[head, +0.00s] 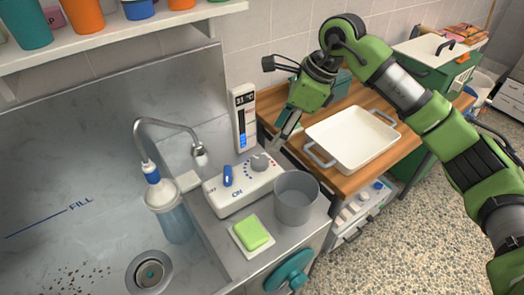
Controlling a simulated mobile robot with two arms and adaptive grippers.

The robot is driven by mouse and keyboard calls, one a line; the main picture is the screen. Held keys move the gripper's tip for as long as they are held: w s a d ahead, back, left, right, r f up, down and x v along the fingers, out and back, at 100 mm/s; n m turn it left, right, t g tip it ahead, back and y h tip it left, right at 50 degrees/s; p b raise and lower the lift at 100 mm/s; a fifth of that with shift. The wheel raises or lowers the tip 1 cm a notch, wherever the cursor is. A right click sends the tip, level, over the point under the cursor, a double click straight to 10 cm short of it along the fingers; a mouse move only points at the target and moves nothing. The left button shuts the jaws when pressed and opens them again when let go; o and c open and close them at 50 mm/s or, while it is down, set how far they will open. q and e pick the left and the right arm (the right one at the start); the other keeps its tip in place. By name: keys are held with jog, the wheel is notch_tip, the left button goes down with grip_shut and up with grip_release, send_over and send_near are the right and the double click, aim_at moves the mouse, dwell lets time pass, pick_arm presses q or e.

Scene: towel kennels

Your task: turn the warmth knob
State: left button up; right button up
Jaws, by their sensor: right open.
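The warmth knob (259,161) is a small grey knob on a white control box (244,188) beside the sink. Blue and red dots run around it. A blue lever (228,176) stands to its left on the same box, near the printed word ON. My right gripper (281,141) is open and points down just above and to the right of the knob. It appears apart from the knob, but the exact gap is hard to tell. A display (243,100) on the wall behind reads about 31 °C. My left gripper is not in view.
A green sponge (251,233) lies on a white dish in front. The curved tap (168,124) and a bottle (169,205) are to the left. A white tray (350,138) sits on the wooden counter.

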aim_at(260, 159)
jog(key=p+x, duration=0.1)
jog(key=x, duration=0.5)
jog(key=shift+a+p, duration=0.1)
jog(key=shift+p, duration=0.25)
jog(key=p+x, duration=0.1)
jog(key=x, duration=0.3)
jog(key=shift+a+f, duration=0.1)
jog(key=shift+f, duration=0.15)
jog(key=shift+w+a+f, duration=0.1)
jog(key=shift+f, duration=0.25)
jog(key=shift+c, duration=1.4)
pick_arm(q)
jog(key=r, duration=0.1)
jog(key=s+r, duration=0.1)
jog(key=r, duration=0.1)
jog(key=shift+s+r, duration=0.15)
pick_arm(e)
jog(key=c, duration=0.8)
